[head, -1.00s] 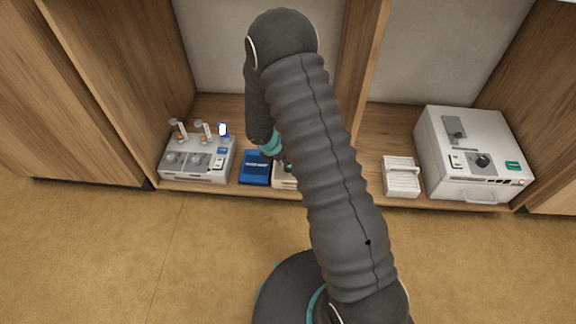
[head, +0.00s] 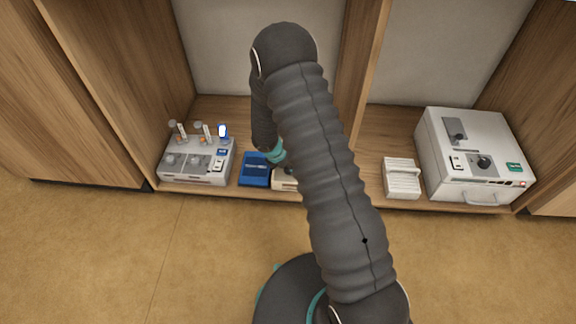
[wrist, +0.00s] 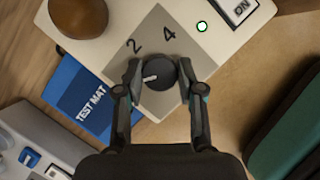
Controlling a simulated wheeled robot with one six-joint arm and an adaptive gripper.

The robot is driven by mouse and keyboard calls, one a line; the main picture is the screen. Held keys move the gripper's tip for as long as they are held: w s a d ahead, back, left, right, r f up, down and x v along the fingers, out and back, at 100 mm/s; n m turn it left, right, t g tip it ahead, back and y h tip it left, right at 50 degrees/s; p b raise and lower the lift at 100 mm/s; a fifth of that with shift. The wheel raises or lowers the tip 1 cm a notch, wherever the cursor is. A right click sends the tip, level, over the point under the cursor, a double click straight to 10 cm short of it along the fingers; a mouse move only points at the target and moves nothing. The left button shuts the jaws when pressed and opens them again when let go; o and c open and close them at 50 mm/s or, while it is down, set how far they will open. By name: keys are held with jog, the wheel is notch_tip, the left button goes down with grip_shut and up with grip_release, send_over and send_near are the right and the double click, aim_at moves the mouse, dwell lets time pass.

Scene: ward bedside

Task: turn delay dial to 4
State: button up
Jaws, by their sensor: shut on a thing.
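The delay dial (wrist: 160,74) is a round black knob with a white pointer mark, on a grey panel of a pale device (wrist: 110,55). The pointer faces left in the wrist view, below the numeral 2 (wrist: 134,46) and away from the numeral 4 (wrist: 169,33). My gripper (wrist: 160,76) is shut on the dial, one finger on each side. In the head view my arm hides most of the device (head: 284,180) and the dial.
A grey-white unit with vials (head: 196,165) stands left. A slatted white block (head: 402,180) and white box (head: 470,155) stand right.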

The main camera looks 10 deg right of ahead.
jog(key=shift+m, duration=0.4)
jog(key=shift+m+g+p, duration=0.5)
jog(key=shift+m+p, duration=0.15)
jog(key=shift+m, duration=0.25)
jog(key=m+g, duration=0.1)
jog(key=m, duration=0.1)
jog(key=shift+w+m, duration=0.1)
jog(key=shift+m, duration=0.3)
jog(key=m+g, duration=0.1)
jog(key=m, duration=0.2)
jog(key=m+g+b, duration=0.1)
jog(key=m, duration=0.2)
jog(key=shift+w+f, duration=0.1)
jog(key=shift+w, duration=0.05)
jog(key=m+g+y+b, duration=0.1)
jog(key=m, duration=0.2)
jog(key=m+g+y+b, duration=0.1)
jog(key=m, duration=0.2)
jog(key=shift+d+m, duration=0.15)
jog(key=shift+m, duration=0.25)
jog(key=m+y, duration=0.1)
jog(key=m, duration=0.1)
jog(key=m+y+b, duration=0.1)
jog(key=m, duration=0.2)
jog(key=shift+d+m+g, duration=0.1)
jog(key=shift+m+g, duration=0.2)
